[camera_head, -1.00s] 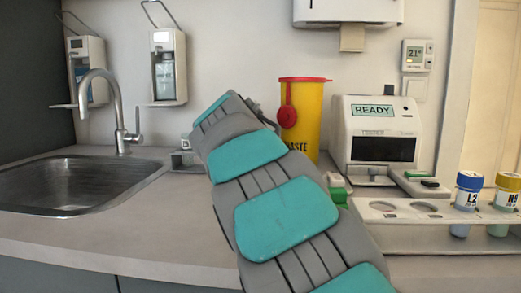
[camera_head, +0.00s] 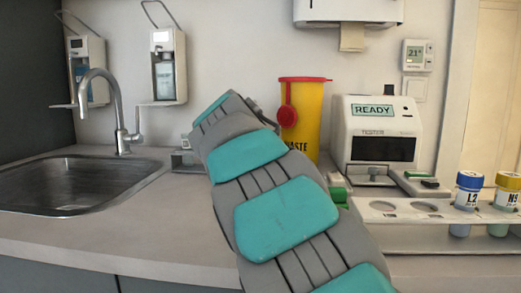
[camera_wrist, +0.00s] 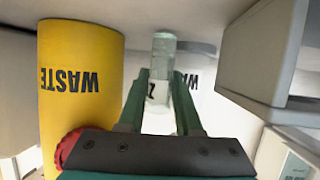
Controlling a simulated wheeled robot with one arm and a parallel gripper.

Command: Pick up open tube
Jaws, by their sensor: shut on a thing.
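The open tube (camera_wrist: 164,43) shows in the wrist view, clear and greenish at one end, with a white label bearing a dark mark. My gripper (camera_wrist: 160,76) is shut on it, with one green finger on each side. The wrist picture is upside down, so the tube's clear end points down in the room. I cannot tell whether that end touches the counter. In the head view my arm hides the gripper and the tube.
A yellow waste bin (camera_head: 305,125) stands close to the gripper, also in the wrist view (camera_wrist: 80,95). A white tester (camera_head: 377,140) reads READY. A rack (camera_head: 420,238) holds blue-capped (camera_head: 468,203) and yellow-capped (camera_head: 506,203) tubes, with two empty holes. A sink (camera_head: 75,185) lies left.

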